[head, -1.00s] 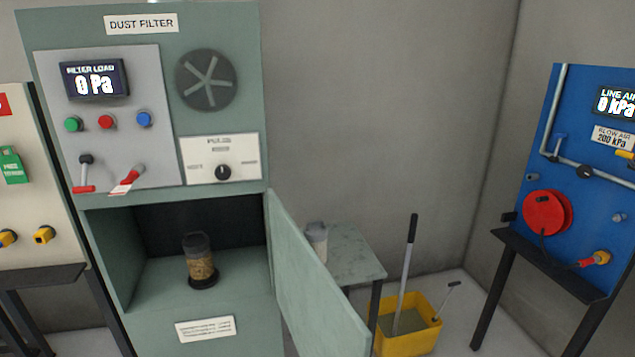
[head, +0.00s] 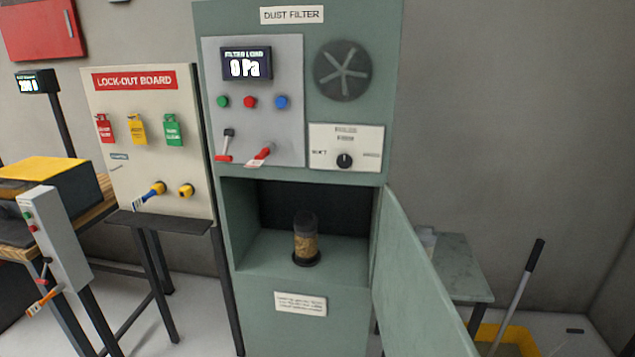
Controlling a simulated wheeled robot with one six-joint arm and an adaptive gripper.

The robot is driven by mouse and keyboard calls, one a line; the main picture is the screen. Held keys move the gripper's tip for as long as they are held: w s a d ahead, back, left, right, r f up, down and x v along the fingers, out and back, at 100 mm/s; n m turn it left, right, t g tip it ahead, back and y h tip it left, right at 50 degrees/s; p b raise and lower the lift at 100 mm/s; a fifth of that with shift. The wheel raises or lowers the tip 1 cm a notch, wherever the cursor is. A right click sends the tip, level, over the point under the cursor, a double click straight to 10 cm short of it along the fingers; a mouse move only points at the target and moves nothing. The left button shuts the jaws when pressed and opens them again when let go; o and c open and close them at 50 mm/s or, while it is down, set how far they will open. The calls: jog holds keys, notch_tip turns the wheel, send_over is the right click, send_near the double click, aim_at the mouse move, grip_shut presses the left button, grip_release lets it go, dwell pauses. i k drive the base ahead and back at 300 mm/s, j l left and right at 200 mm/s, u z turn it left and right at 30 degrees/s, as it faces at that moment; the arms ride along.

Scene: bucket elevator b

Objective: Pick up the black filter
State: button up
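A black filter (head: 306,240) stands upright inside the open compartment of the green dust filter cabinet (head: 300,278). It has a dark top and base, and its middle is tan and brown. The cabinet door (head: 415,275) is swung open to the right. My gripper is not in the head view.
A small grey-green table (head: 455,262) stands behind the open door, with a light object on it mostly hidden. The lock-out board (head: 140,120) and a workbench (head: 90,218) are at the left.

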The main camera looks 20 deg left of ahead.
aim_at(304, 224)
jog(key=i+j+u, duration=0.25)
jog(key=i+j, duration=0.2)
jog(key=i+j+u, duration=0.2)
jog(key=i+j, duration=0.2)
jog(key=i+j+u, duration=0.25)
jog(key=i, duration=0.3)
jog(key=i+j+u, duration=0.25)
jog(key=i, duration=0.25)
